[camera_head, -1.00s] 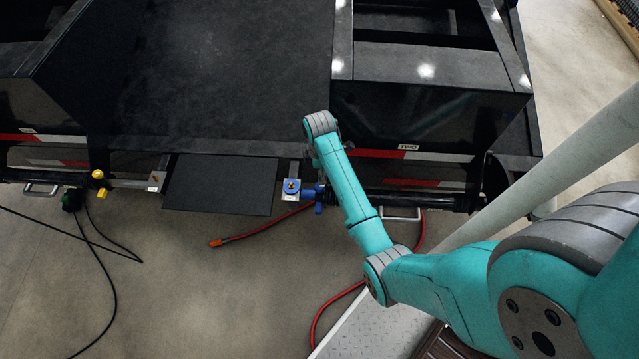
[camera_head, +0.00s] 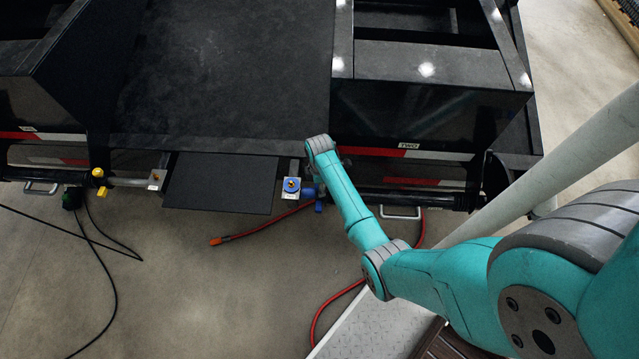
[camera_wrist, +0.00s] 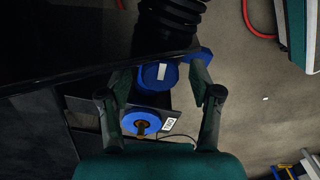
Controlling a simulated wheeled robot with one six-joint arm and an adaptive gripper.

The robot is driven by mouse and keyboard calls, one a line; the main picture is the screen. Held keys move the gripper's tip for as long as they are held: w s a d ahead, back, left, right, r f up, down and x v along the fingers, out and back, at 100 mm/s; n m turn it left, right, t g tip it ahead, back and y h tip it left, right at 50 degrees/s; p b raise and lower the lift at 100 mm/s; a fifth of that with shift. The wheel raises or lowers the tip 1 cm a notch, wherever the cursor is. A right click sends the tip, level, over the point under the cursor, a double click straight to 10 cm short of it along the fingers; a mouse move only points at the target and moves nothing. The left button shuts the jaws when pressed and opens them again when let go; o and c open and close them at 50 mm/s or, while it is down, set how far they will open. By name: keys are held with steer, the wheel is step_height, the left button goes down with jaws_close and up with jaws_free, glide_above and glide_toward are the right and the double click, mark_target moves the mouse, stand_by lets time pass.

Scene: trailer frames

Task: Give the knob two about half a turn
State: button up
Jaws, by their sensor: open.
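A round blue knob (camera_wrist: 158,76) with a white mark on its face shows in the wrist view. It lies between the fingers of my open gripper (camera_wrist: 160,84), and I cannot tell whether they touch it. Just below it is a blue disc (camera_wrist: 133,121) with a brass centre, on a plate with a small white label (camera_wrist: 170,125). The disc also shows in the head view (camera_head: 291,185), left of my arm. In the head view my gripper is hidden under my wrist, and the knob is partly hidden beside it.
A TWO label (camera_head: 409,147) is on the black trailer frame. A blue lever (camera_wrist: 204,55) shows near my right fingertip. A yellow fitting (camera_head: 98,173) is at the far left. A red hose (camera_head: 265,228) and black cables lie on the open floor.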

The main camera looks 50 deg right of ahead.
steer(key=c, duration=1.1)
steer(key=shift+m, duration=0.8)
steer(key=shift+c, duration=0.2)
steer(key=o, duration=1.1)
steer(key=shift+o, duration=0.2)
step_height(320, 180, up, 12)
